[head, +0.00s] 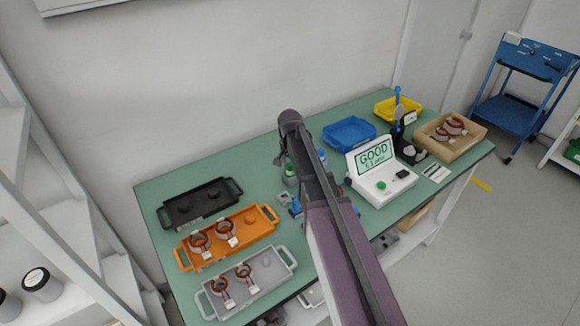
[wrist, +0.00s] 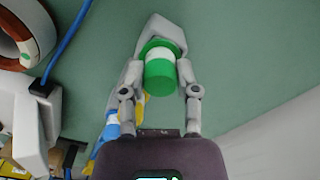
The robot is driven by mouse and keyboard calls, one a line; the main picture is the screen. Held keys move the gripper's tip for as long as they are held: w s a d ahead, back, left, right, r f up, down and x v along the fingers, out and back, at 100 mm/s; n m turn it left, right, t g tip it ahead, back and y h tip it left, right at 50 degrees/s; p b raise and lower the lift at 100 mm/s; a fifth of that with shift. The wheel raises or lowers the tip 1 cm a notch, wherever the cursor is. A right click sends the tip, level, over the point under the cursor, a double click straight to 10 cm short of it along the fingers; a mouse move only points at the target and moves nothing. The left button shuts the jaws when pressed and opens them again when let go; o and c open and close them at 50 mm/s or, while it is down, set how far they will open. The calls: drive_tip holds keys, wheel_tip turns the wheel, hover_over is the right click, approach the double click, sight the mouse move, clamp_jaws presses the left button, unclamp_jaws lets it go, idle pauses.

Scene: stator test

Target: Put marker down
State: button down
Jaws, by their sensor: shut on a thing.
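The marker is a green cylinder with a white band (wrist: 160,53). In the wrist view my gripper (wrist: 161,76) is shut on it, one finger on each side. A pale grey piece shows behind the marker; I cannot tell whether they touch. A blue and white item with yellow parts (wrist: 112,125) lies left of the gripper. In the head view a green-topped item (head: 289,168) shows on the green table (head: 160,188), left of my arm; I cannot tell whether it is the held marker. My arm hides most of the gripper there.
Black (head: 196,205), orange (head: 262,228) and grey (head: 270,278) trays stand at left, the latter two with copper rings. A white tester reading GOOD (head: 383,184), a blue bin (head: 350,132), a yellow bin (head: 398,107) and a tan tray (head: 462,148) stand at right.

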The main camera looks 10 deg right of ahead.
drive_tip(key=shift+c, duration=1.8)
unclamp_jaws()
drive_tip(key=shift+r, duration=0.1)
wheel_tip(320, 180, up, 13)
drive_tip(key=p, duration=1.3)
drive_tip(key=shift+f, duration=0.2)
drive_tip(key=s+n, duration=0.6)
drive_tip(key=s, duration=1.5)
drive_tip(key=shift+n, duration=0.4)
drive_tip(key=shift+d, duration=0.1)
